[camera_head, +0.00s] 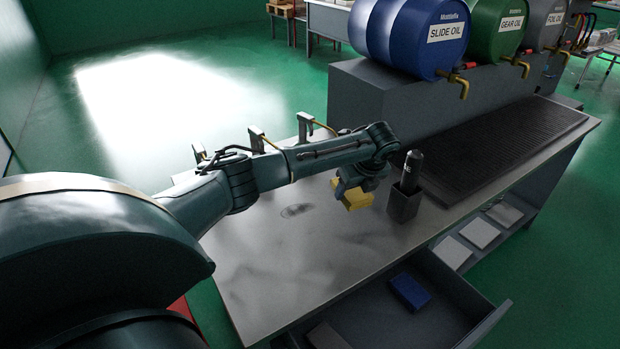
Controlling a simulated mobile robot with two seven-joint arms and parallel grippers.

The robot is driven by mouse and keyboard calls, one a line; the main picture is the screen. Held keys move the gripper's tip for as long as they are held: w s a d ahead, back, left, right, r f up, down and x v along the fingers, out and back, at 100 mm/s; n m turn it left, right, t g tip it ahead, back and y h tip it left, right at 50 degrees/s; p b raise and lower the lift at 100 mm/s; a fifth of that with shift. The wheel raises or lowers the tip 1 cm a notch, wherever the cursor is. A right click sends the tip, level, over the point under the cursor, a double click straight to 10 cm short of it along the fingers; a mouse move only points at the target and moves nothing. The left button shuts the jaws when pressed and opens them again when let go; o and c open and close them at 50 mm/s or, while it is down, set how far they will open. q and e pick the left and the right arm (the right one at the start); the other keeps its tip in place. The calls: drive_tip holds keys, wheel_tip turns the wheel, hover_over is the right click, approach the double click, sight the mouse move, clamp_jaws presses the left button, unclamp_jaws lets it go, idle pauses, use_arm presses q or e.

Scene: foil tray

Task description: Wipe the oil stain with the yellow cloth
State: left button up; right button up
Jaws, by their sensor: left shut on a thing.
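The yellow cloth (356,200) is in the grip of my left gripper (348,190), which is shut on it above the grey metal bench (290,265). Whether the cloth touches the bench top I cannot tell. A small dark oil stain (296,210) lies on the bench to the left of the cloth, a short way apart from it. My left arm reaches in from the left across the far part of the bench. My right gripper does not show.
A dark square cup (404,203) with a black bottle (411,170) stands just right of the cloth. Oil drums (432,40) sit on a grey stand behind. An open drawer (380,320) at the front holds a blue box (409,291). The bench's front left is clear.

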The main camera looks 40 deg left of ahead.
use_arm(q)
drive_tip(key=s+a+f+m+t+h, duration=0.1)
drive_tip(key=a+f+m+t+h, duration=0.15)
drive_tip(key=a+m, duration=0.7)
drive_tip(key=n+b, duration=0.3)
drive_tip(key=b, duration=0.2)
hover_over(311, 203)
drive_tip(key=s, duration=0.1)
drive_tip(key=shift+g+y, duration=0.35)
drive_tip(key=shift+y, duration=0.1)
drive_tip(key=f, duration=0.5)
drive_tip(key=shift+s+d, duration=0.1)
drive_tip(key=shift+d, duration=0.25)
drive_tip(key=shift+f+b, duration=0.5)
drive_tip(key=shift+b, duration=0.25)
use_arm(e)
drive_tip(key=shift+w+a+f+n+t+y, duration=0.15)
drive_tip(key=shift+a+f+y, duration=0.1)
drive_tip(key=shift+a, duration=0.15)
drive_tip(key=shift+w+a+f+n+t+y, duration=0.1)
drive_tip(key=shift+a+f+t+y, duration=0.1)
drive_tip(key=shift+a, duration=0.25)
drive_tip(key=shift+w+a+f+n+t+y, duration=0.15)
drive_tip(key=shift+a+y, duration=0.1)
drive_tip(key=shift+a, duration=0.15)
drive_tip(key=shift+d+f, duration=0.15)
